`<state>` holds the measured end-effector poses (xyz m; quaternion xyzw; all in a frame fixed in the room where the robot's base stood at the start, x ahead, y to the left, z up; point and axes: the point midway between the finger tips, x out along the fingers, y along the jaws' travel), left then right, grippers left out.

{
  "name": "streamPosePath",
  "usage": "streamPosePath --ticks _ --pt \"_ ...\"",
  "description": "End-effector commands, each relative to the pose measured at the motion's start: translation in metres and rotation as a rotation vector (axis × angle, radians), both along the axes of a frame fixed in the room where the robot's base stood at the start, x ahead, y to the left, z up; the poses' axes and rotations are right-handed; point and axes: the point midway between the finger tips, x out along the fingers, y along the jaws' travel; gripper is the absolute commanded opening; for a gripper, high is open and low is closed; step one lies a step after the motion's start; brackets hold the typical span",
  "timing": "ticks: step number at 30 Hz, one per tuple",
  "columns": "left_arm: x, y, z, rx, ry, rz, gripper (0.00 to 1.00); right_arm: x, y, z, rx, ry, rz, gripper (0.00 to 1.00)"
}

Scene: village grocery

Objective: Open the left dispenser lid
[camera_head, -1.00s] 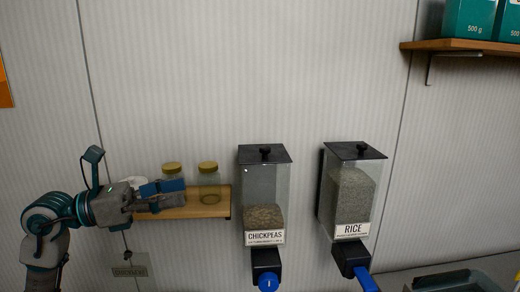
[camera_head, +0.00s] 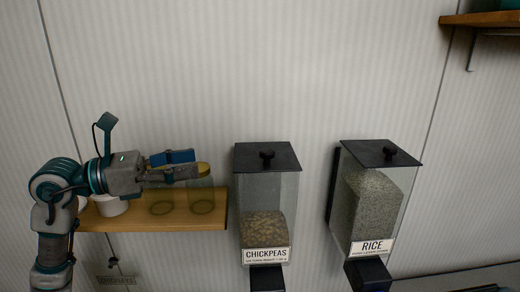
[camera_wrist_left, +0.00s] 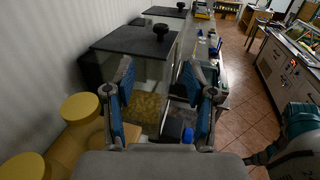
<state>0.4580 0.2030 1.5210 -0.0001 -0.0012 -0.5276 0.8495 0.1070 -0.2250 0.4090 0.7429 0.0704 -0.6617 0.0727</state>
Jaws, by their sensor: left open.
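The left dispenser, labelled CHICKPEAS (camera_head: 264,220), hangs on the wall, partly filled. In the left wrist view the lid (camera_wrist_left: 128,40) and knob (camera_wrist_left: 160,30) lie ahead, beyond the spread fingers (camera_wrist_left: 158,82). My right gripper is not in view.
The RICE dispenser (camera_head: 368,205) hangs to the right, its lid (camera_head: 381,153) shut. A wooden shelf (camera_head: 150,223) with jars (camera_head: 202,196) and a white pot (camera_head: 110,206) lies below my left arm. Another shelf (camera_head: 490,19) is at upper right. The wall above the dispensers is clear.

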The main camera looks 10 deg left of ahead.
Motion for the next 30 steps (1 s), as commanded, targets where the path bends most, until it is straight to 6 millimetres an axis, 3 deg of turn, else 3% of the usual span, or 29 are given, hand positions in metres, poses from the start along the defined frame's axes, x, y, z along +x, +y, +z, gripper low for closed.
streamPosePath --ticks 9,15,22,30 --pt "0.037 -0.071 0.001 0.000 0.004 -0.005 0.55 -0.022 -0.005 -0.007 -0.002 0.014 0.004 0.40" --pt "0.053 -0.106 0.001 -0.001 0.003 -0.005 0.55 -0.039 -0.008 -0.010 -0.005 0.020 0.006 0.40" --pt "0.065 -0.126 0.000 -0.002 0.002 -0.002 0.55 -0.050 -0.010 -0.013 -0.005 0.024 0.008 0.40" --pt "0.066 -0.129 -0.001 -0.001 0.003 -0.001 0.55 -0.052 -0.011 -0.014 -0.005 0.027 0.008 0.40"
